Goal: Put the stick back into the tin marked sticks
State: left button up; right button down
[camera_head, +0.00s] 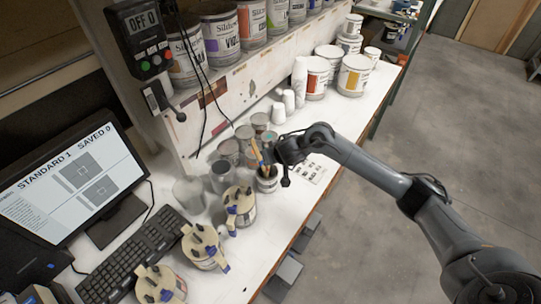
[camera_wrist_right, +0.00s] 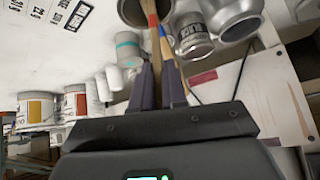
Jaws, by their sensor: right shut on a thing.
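The tin marked sticks (camera_head: 267,184) stands on the white bench, left of my right gripper in the head view. Wooden sticks (camera_head: 257,153) rise at its mouth; one held stick cannot be told from the others there. My right gripper (camera_head: 275,154) is beside and just above the tin. In the right wrist view my right gripper (camera_wrist_right: 159,72) is shut on a wooden stick (camera_wrist_right: 153,45). A blue-marked stick (camera_wrist_right: 165,45) lies close beside it. The stick's far end reaches toward a dark round tin mouth at the top; whether it is inside is unclear. My left gripper is not in view.
Grey cans (camera_head: 221,177) crowd left of the tin. Clamped paint cans (camera_head: 204,246) stand nearer, beside a keyboard (camera_head: 131,254) and monitor (camera_head: 68,184). White cups (camera_head: 279,112) and large labelled cans (camera_head: 354,75) stand farther back. A printed sheet (camera_head: 312,170) lies to the right.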

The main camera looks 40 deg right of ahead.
jog(key=shift+f, duration=0.15)
jog(key=c, duration=1.1)
grip_release()
jog(key=p+v, duration=0.3)
jog(key=v, duration=0.7)
jog(key=shift+s+r, duration=0.25)
jog(key=shift+r, duration=0.05)
jog(key=shift+a+p, duration=0.1)
jog(key=shift+p, duration=0.2)
